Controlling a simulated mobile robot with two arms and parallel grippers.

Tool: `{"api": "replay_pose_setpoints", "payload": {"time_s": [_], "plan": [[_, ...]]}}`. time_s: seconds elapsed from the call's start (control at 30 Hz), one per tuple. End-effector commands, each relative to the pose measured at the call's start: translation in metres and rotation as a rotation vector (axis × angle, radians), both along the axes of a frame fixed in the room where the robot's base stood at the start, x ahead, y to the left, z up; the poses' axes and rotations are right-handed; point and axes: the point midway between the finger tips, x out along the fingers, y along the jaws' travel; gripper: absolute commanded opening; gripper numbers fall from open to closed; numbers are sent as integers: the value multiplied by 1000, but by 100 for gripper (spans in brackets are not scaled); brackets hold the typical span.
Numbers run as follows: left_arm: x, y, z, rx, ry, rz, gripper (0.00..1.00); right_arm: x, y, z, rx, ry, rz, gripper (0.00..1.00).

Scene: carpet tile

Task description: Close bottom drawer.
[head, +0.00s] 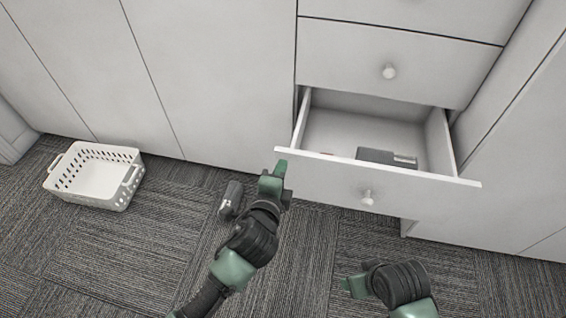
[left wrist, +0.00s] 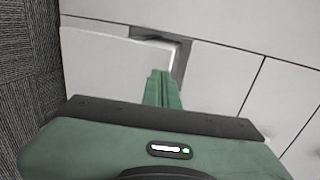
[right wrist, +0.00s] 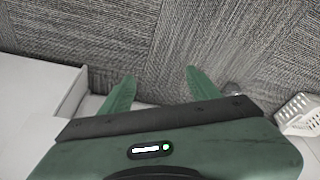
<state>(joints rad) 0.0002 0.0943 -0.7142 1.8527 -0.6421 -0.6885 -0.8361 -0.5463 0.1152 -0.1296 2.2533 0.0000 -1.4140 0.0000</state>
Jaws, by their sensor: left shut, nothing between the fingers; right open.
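The bottom drawer (head: 330,178) is pulled out from the white cabinet, with a round knob (head: 367,197) on its front. A dark grey object (head: 385,157) lies inside it. My left gripper (head: 277,172) is shut and empty at the left end of the drawer front; whether it touches is hard to tell. In the left wrist view its closed fingers (left wrist: 162,88) point toward the drawer front (left wrist: 115,62) and the gap behind it. My right gripper (head: 352,285) is open and empty, low in front of the drawer. Its spread fingers show in the right wrist view (right wrist: 155,95).
A white perforated basket (head: 97,176) stands on the carpet at the left; it also shows in the right wrist view (right wrist: 299,114). A dark object (head: 231,200) is on the floor beside my left gripper. A closed drawer (head: 345,58) is above.

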Motion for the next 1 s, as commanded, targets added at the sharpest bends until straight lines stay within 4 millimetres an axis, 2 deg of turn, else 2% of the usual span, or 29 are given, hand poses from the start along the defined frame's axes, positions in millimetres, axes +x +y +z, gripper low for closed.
{"api": "replay_pose_setpoints", "payload": {"time_s": [0.1, 0.2, 0.77, 0.87, 1.0], "plan": [[16, -5, 0, -1, -2, 0, 0, -1, -1, 10, 1, -7, -1, 62], [22, -7, 0, 0, 0, 0, 0, -2, -1, 15, 0, -9, -1, 62], [29, -9, 1, 0, 0, 0, 0, -3, -1, 18, 0, -10, -1, 62], [38, -11, 2, 0, -1, 0, 0, -2, -1, 18, 0, -12, -1, 62], [60, -17, 3, -1, -2, 0, 0, -2, -1, 14, 0, -8, -1, 62]]}}
